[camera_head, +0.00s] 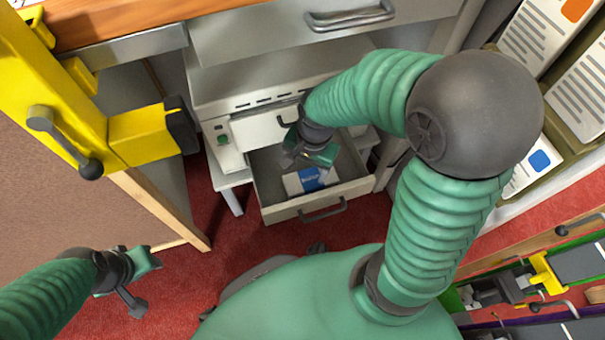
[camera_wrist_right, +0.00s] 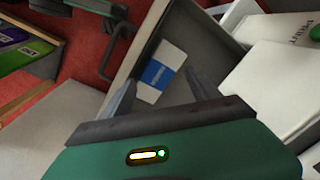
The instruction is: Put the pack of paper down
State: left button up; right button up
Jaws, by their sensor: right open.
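The pack of paper (camera_head: 308,180), white with a blue label, lies flat in the pulled-out drawer (camera_head: 273,216) of the small grey-white machine. It also shows in the right wrist view (camera_wrist_right: 160,72), resting on the drawer floor. My right gripper (camera_head: 309,154) is above the drawer, just behind the pack in the head view. Its two fingers are apart in the right wrist view (camera_wrist_right: 162,92), with nothing held between them and the pack beyond the tips. My left gripper (camera_head: 140,282) is at the lower left, away from the drawer, with its fingers spread and empty.
The machine (camera_head: 232,90) stands under a grey bench drawer (camera_head: 350,18). A yellow clamp frame (camera_head: 85,110) and a brown board (camera_head: 75,190) are at the left. Shelved white boxes (camera_head: 540,40) stand at the right. Red carpet (camera_head: 235,240) shows in front of the drawer.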

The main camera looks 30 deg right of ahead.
jog(key=shift+s+a+f+n+t, duration=0.1)
jog(key=shift+s+a+n+t, duration=0.25)
jog(key=shift+n, duration=1.6)
jog(key=shift+s+a+n+t, duration=0.1)
jog(key=shift+s+a+n, duration=0.5)
jog(key=shift+n, duration=1.3)
jog(key=shift+s+a+f+n+t, duration=0.1)
jog(key=shift+s+a+n+t, duration=0.35)
jog(key=shift+n, duration=1.5)
